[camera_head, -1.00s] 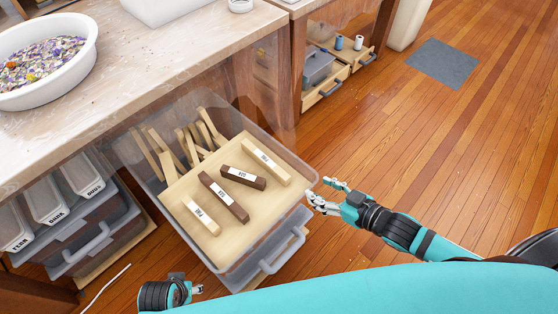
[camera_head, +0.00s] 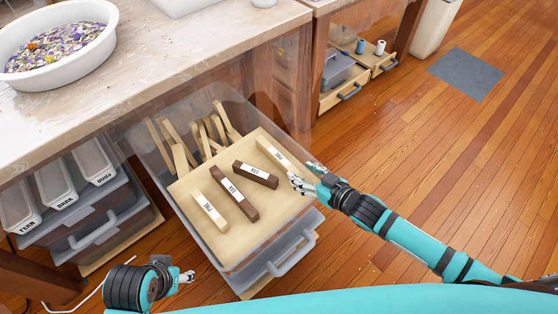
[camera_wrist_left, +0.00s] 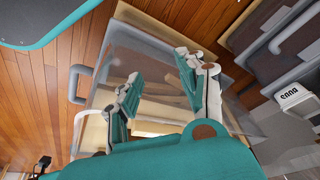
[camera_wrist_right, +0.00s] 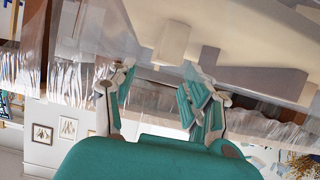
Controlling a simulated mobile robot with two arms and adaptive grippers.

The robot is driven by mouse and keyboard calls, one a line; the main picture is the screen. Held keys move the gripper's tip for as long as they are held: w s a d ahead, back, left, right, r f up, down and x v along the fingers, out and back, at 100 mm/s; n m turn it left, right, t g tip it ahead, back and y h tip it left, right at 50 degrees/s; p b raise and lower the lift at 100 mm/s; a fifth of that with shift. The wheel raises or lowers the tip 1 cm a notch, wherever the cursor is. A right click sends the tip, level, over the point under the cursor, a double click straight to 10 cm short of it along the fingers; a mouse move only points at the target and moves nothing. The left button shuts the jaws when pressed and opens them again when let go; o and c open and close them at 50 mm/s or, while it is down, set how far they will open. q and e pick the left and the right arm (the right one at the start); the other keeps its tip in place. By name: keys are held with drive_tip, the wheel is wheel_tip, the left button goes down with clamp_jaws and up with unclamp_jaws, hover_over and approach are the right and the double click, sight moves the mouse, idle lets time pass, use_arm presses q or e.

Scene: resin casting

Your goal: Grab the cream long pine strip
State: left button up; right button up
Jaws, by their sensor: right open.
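The cream long pine strip (camera_head: 273,154) lies on the board in the drawer, at its right side. It has a white label, and its near end is beside my right gripper (camera_head: 302,175). My right gripper is open at the drawer's right rim, with nothing in it. In the right wrist view, a cream block end (camera_wrist_right: 172,43) shows ahead, between the spread fingers (camera_wrist_right: 157,75). A shorter cream strip (camera_head: 209,211) lies at the board's left. My left gripper (camera_head: 187,276) is low, left of the drawer front; the left wrist view shows its fingers (camera_wrist_left: 157,80) apart and empty.
Two dark brown strips (camera_head: 234,194) (camera_head: 256,174) lie between the cream ones. The clear drawer (camera_head: 228,272) is pulled out, with wooden sticks (camera_head: 205,130) behind the board. The bench (camera_head: 140,70) overhangs its back. Floor to the right is open.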

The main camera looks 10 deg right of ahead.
sight(294, 171)
drive_tip(key=x, duration=0.2)
drive_tip(key=b+x, duration=0.1)
drive_tip(key=shift+w+a+f, duration=0.1)
drive_tip(key=shift+a+f, duration=0.15)
drive_tip(key=shift+f, duration=0.25)
drive_tip(key=shift+w+a+f, duration=0.15)
drive_tip(key=shift+w+a, duration=0.1)
drive_tip(key=shift+w, duration=0.15)
use_arm(q)
drive_tip(key=shift+v, duration=1.15)
use_arm(e)
clamp_jaws()
use_arm(q)
drive_tip(key=shift+s+a, duration=0.1)
